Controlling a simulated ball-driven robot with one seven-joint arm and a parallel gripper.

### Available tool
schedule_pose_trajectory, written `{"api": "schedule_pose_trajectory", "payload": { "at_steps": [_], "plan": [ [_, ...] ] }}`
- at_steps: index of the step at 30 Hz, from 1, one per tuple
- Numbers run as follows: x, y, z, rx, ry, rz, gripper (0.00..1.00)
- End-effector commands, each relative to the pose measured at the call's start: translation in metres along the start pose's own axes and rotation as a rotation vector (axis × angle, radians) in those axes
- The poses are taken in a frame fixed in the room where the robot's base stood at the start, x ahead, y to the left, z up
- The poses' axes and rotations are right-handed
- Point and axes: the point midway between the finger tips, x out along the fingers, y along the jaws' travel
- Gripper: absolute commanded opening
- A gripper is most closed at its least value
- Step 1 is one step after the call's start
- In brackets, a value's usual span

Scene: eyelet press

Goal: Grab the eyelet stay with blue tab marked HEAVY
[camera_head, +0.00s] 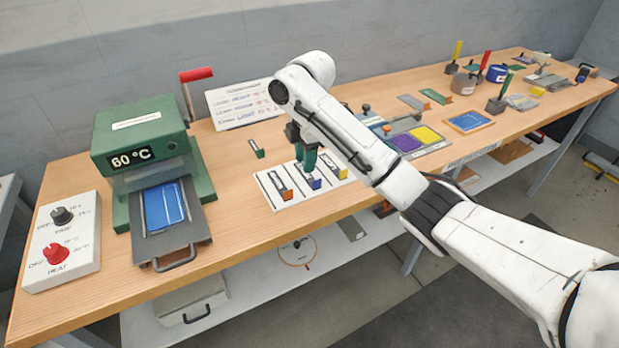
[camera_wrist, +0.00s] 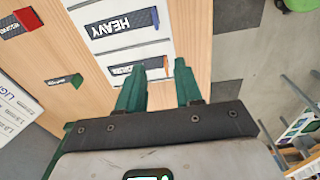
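The eyelet stay with the blue tab (camera_head: 314,183) lies in the middle of the white board (camera_head: 276,204), between a stay with an orange-brown tab (camera_head: 287,194) and one with a yellow tab (camera_head: 342,172). My gripper (camera_head: 306,158) has green fingers pointing down over the board's back edge. A smaller lettered stay (camera_wrist: 124,70) is beside the left fingertip, partly hidden.
A loose green-tabbed stay (camera_head: 257,151) lies behind the board. A green press (camera_head: 140,145) showing 60 °C and a control box (camera_head: 62,240) stand left. A written sign (camera_head: 240,107) leans behind. Coloured trays (camera_head: 407,142) and tools fill the right. Bare wood lies front of the board.

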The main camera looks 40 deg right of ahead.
Motion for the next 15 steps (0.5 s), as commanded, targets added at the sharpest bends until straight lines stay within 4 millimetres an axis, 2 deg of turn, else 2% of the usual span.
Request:
{"api": "schedule_pose_trajectory", "payload": {
  "at_steps": [1, 5, 15],
  "plan": [
    [-0.007, 0.003, 0.015, -0.009, -0.023, -0.011, 0.35],
    [-0.013, 0.005, 0.034, -0.032, -0.050, -0.034, 0.35],
    [0.032, 0.003, 0.037, -0.036, -0.051, -0.039, 0.35]
  ]
}}
